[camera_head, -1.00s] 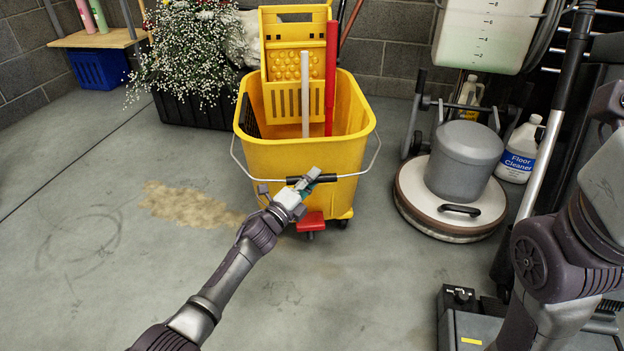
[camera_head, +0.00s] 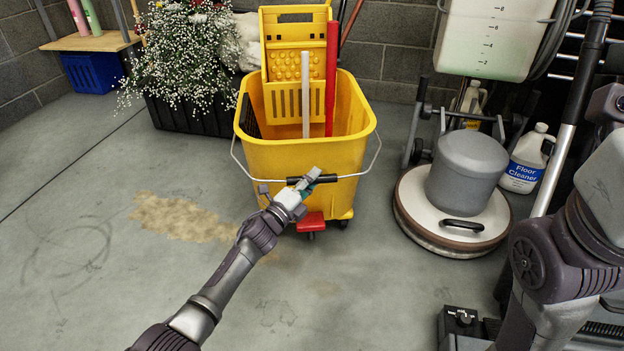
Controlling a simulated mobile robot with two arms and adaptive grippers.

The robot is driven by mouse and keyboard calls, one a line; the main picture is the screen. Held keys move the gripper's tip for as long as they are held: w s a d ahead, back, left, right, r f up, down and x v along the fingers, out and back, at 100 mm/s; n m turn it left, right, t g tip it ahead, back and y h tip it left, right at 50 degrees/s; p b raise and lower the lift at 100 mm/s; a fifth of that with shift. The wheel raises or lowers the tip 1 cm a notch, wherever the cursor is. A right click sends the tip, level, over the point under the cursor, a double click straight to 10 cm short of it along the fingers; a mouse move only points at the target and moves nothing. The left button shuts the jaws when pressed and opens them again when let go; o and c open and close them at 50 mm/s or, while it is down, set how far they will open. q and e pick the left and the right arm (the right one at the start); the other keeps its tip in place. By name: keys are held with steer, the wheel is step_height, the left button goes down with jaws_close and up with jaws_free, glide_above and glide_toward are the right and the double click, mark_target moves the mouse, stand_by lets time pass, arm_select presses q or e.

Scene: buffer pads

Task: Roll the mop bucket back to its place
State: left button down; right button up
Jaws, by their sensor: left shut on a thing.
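The yellow mop bucket (camera_head: 300,157) stands upright on its wheels in the middle of the head view. A yellow wringer (camera_head: 293,60) rises at its back, and a red and a white handle stand in it. A wire handle with a black grip (camera_head: 325,178) hangs across its front. My left gripper (camera_head: 303,187) is shut on the black grip at the front of the bucket. The fingers partly hide the grip. My right arm shows at the right edge, but its gripper is out of view.
A round floor machine (camera_head: 466,171) stands close to the bucket's right. A Floor Cleaner bottle (camera_head: 526,160) is beside it. A planter of white flowers (camera_head: 190,117) is behind left. A brown stain (camera_head: 180,217) marks the open floor at left. A block wall (camera_head: 390,60) stands behind.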

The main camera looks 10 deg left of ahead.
arm_select(q)
steer(key=c, duration=1.4)
jaws_free()
steer(key=shift+w+a+r, duration=0.1)
steer(key=shift+w+r, duration=0.05)
steer(key=shift+w, duration=0.05)
steer(key=o, duration=0.4)
steer(key=shift+w, duration=0.1)
steer(key=v, duration=1.2)
steer(key=shift+d, duration=0.2)
